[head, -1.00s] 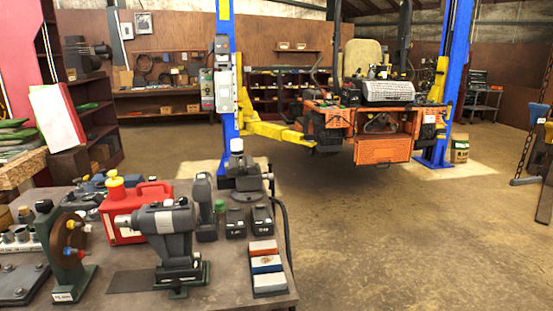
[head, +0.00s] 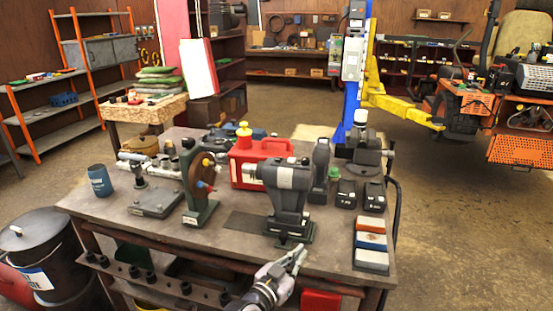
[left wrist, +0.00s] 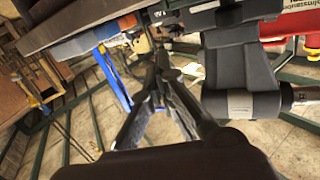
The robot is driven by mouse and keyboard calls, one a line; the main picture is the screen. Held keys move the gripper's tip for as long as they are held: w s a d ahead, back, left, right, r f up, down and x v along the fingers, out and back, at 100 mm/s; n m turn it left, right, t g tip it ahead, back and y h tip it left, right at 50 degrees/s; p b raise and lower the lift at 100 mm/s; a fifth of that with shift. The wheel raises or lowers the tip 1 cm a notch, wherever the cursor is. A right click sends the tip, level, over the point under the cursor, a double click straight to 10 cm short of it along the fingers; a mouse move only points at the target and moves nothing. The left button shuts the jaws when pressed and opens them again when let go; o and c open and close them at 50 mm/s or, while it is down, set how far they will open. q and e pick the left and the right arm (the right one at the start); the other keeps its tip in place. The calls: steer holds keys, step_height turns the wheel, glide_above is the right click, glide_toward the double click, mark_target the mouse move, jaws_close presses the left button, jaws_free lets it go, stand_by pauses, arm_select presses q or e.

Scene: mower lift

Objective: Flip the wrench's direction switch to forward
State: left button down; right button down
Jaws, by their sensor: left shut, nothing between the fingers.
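The wrench (head: 287,190), a dark grey power tool with a light band, stands upright in a green stand on the workbench (head: 140,215) in the head view. It also shows upside down at the right of the left wrist view (left wrist: 240,75). I cannot make out its direction switch in either view. My left gripper (head: 299,252) is shut and empty, at the bench's front edge, in front of the wrench's base and apart from it. Its fingers (left wrist: 163,72) point up the middle of the left wrist view. My right gripper is not in view.
A red can (head: 260,163) stands behind the wrench. Two black batteries (head: 360,194) and a row of coloured blocks (head: 371,243) lie to its right. A green stand with a brown disc (head: 198,190) is to its left. Bare bench top lies at the front left.

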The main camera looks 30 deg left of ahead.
arm_select(q)
steer(key=w+a+r+n+t+y, duration=0.1)
steer(key=a+r+t+y, duration=0.15)
steer(key=r, duration=0.45)
steer(key=w+a+r+n+t+y, duration=0.1)
steer(key=a+r+t, duration=0.15)
steer(key=r, duration=0.45)
step_height(320, 180, up, 11)
steer(key=n+y+p, duration=0.2)
steer(key=n+y, duration=0.1)
steer(key=y, duration=0.2)
glide_above(279, 159)
steer(key=s, duration=0.3)
steer(key=shift+w+d+f+t+h+b, duration=0.1)
steer(key=shift+d+f+t+h+b, duration=0.1)
steer(key=shift+f+b, duration=0.25)
steer(key=shift+w+d+f+t+h+b, duration=0.1)
steer(key=shift+d+f+h+b, duration=0.1)
steer(key=shift+f, duration=0.35)
steer(key=shift+s+f, duration=0.35)
steer(key=shift+f, duration=0.4)
